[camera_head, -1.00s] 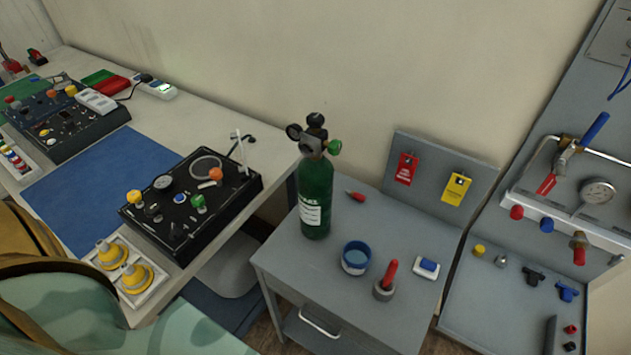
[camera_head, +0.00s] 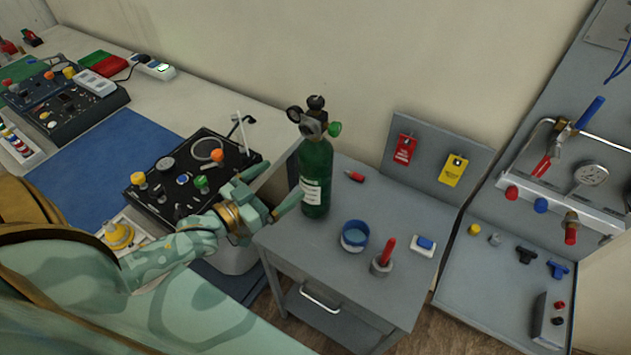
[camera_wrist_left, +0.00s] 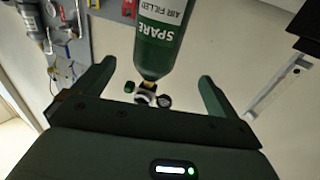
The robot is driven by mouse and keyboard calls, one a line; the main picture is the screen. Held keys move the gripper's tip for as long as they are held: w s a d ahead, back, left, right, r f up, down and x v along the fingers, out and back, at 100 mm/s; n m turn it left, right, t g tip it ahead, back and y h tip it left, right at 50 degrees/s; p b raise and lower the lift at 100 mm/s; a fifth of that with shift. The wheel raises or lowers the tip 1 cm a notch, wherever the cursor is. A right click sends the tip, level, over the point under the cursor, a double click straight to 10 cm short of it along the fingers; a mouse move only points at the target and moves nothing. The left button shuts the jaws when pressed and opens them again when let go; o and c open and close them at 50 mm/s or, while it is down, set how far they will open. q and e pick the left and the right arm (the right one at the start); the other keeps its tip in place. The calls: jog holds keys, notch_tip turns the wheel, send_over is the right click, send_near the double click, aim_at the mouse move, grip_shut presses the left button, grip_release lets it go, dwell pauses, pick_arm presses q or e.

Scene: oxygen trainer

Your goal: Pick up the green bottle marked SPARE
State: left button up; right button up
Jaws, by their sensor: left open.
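The green bottle (camera_head: 315,172) stands upright on the grey cart, with a black valve, a gauge and a green knob on top. In the left wrist view the bottle (camera_wrist_left: 153,52) appears inverted, and its white label reads SPARE and AIR FILLED. My left gripper (camera_head: 277,187) is open just left of the bottle, its fingers pointing toward it. In the left wrist view the bottle shows between the two spread fingers of the gripper (camera_wrist_left: 156,82); I see no contact. My right gripper is not in view.
The grey cart (camera_head: 335,275) also holds a blue-rimmed cup (camera_head: 355,236), a red-handled tool (camera_head: 384,256) and a small red item (camera_head: 355,176). A black control panel (camera_head: 160,205) lies beside my left arm. A tag board (camera_head: 432,150) stands behind the cart.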

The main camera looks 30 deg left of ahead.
aim_at(301, 167)
pick_arm(q)
jog(key=x, duration=1.1)
jog(key=shift+w+d+r+b, duration=0.15)
jog(key=shift+d+r+b, duration=0.15)
jog(key=shift+b, duration=0.1)
jog(key=c, duration=2.1)
jog(key=shift+r, duration=0.2)
